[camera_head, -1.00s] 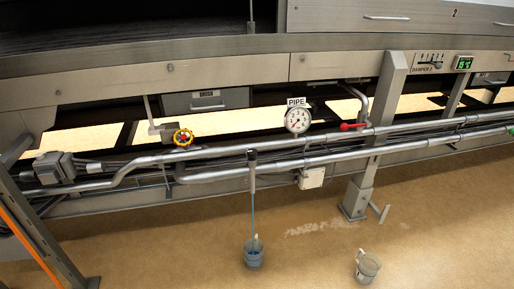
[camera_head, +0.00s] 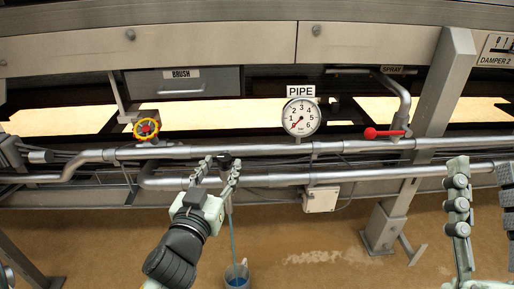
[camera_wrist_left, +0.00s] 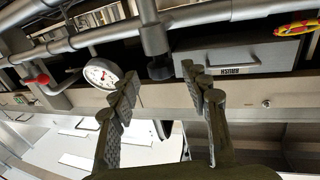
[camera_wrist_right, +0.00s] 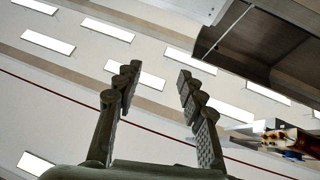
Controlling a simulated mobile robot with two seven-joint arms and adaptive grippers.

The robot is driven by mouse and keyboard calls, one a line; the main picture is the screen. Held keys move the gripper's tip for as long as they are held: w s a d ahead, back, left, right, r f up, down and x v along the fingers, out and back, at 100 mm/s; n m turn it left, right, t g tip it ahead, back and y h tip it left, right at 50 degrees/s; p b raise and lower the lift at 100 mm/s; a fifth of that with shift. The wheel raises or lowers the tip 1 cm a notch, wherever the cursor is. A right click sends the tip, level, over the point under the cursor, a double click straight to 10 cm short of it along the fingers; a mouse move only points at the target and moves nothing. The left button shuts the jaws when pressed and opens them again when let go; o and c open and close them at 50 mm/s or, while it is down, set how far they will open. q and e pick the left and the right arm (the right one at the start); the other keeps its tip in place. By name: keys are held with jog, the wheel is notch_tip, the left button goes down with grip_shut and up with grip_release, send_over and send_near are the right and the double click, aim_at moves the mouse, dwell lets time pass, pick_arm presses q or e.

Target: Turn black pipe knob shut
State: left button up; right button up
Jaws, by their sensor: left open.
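The black pipe knob (camera_head: 225,160) sits on the grey pipe above a thin blue stream of liquid that falls into a cup (camera_head: 237,276). In the left wrist view the knob (camera_wrist_left: 160,69) lies beyond and between the fingertips. My left gripper (camera_head: 219,169) is open, with its fingertips either side of the knob in the head view. I cannot tell whether they touch it. My right gripper (camera_head: 481,168) is open and empty at the right of the head view, away from the knob; it also shows open in the right wrist view (camera_wrist_right: 158,72).
A yellow-and-red valve wheel (camera_head: 146,129) is left of the knob. A pressure gauge (camera_head: 301,117) under a PIPE label and a red lever (camera_head: 384,133) are to the right. A white box (camera_head: 320,199) hangs below the pipes. A steel post (camera_head: 428,120) stands at right.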

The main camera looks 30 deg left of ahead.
aim_at(227, 154)
pick_arm(q)
jog(key=shift+w+a+r, duration=0.15)
jog(key=shift+w, duration=0.3)
jog(key=x, duration=0.6)
jog(key=shift+w+a, duration=0.15)
jog(key=shift+a, duration=0.05)
jog(key=shift+c, duration=0.6)
grip_shut()
